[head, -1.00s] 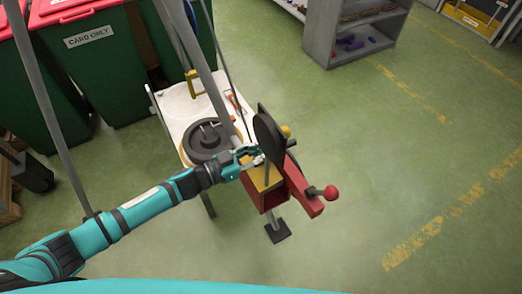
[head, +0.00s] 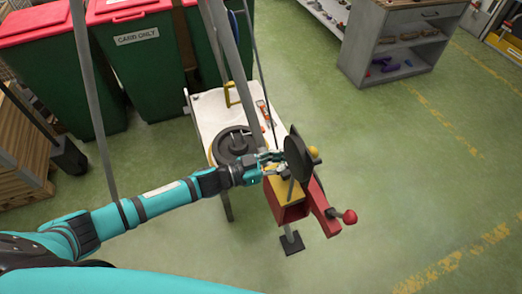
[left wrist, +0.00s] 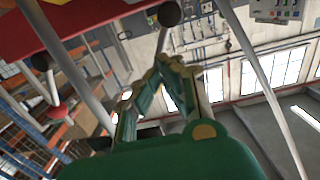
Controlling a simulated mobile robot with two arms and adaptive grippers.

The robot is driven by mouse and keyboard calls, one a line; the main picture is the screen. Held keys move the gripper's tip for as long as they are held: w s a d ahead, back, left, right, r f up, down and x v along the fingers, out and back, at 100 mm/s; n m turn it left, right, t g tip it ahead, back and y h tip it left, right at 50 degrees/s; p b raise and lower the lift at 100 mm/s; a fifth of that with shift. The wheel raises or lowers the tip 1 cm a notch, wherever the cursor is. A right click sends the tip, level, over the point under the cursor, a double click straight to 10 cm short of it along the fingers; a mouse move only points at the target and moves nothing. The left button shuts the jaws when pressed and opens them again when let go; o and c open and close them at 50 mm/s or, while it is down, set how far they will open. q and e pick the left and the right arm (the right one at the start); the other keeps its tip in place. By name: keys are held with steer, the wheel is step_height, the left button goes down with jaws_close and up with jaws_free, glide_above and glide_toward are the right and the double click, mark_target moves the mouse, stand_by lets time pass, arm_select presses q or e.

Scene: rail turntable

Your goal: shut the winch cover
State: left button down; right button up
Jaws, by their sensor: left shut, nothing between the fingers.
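The winch (head: 293,212) is a red box with a yellow top, on a grey post in the head view. A dark round disc (head: 298,160), which looks like its cover, stands on edge above the yellow top. A red arm with a ball-ended handle (head: 348,216) sticks out at its right. My left gripper (head: 281,157) is shut and empty, close to the disc's left side; I cannot tell whether it touches. In the left wrist view, my left gripper's fingers (left wrist: 165,68) meet, with a dark ball on a rod (left wrist: 169,14) beyond them. My right gripper is out of view.
A white table (head: 209,108) with a dark round weight (head: 235,146) and small tools stands behind the winch. Grey poles rise close to my left arm. Green bins (head: 143,75) stand at the back left, a grey shelf (head: 400,45) at the back right. The floor at right is clear.

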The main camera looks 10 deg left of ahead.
arm_select(q)
steer(key=s+a+r+b, duration=0.2)
steer(key=s+a+r, duration=0.2)
steer(key=a+r, duration=0.15)
steer(key=b, duration=0.5)
glide_above(280, 181)
steer(key=shift+y, duration=0.3)
step_height(280, 181, down, 9)
steer(key=shift+r, duration=0.15)
steer(key=shift+a+f, duration=0.1)
steer(key=shift+f, duration=0.55)
